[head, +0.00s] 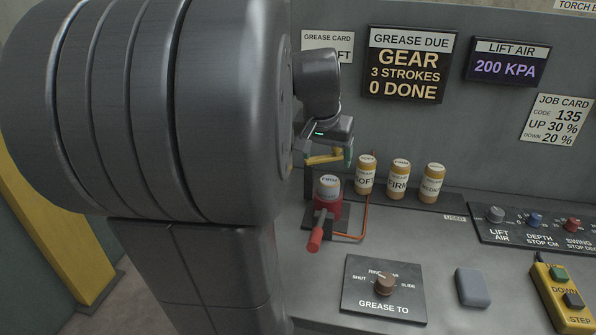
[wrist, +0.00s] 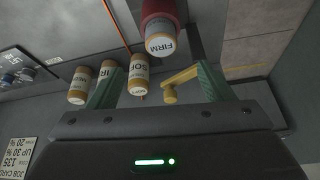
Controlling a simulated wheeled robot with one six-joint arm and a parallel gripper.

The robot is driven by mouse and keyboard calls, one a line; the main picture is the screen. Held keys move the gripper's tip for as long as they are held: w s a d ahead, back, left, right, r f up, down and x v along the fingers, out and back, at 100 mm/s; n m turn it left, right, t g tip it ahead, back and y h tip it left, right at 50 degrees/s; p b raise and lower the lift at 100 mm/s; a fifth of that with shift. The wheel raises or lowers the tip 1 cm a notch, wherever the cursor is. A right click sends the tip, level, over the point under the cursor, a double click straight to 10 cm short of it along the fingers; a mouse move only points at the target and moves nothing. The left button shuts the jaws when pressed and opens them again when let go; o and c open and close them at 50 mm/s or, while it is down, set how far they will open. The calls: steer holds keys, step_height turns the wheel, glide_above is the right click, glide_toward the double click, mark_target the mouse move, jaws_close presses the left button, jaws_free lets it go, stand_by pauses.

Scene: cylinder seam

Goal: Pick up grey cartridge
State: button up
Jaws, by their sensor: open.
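A pale grey cartridge (head: 328,187) with a lettered top stands upright in a red holder (head: 331,208) on the bench. In the wrist view the cartridge (wrist: 160,48) shows a tan-and-white end reading FIRM, at the top centre. My gripper (head: 328,157) is above the holder in the head view, partly hidden behind my arm. In the wrist view its green fingers are spread wide, so my gripper (wrist: 160,72) is open. No cartridge is between the fingers. A yellow bent piece (wrist: 182,82) shows close to the right finger; I cannot tell whether they touch.
Orange cartridges labelled SOFT (head: 365,176), FIRM (head: 399,181) and a third (head: 433,184) stand in a row right of the holder. A red-ended handle (head: 316,238) sticks out in front. A knob panel (head: 384,288), grey block (head: 473,287) and yellow button box (head: 562,297) lie nearer.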

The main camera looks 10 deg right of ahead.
mark_target(329, 181)
steer(key=x, duration=0.6)
steer(key=shift+f, duration=0.3)
steer(key=shift+x, duration=3.05)
steer(key=shift+w+r, duration=0.1)
steer(key=shift+w, duration=0.05)
steer(key=c, duration=1.2)
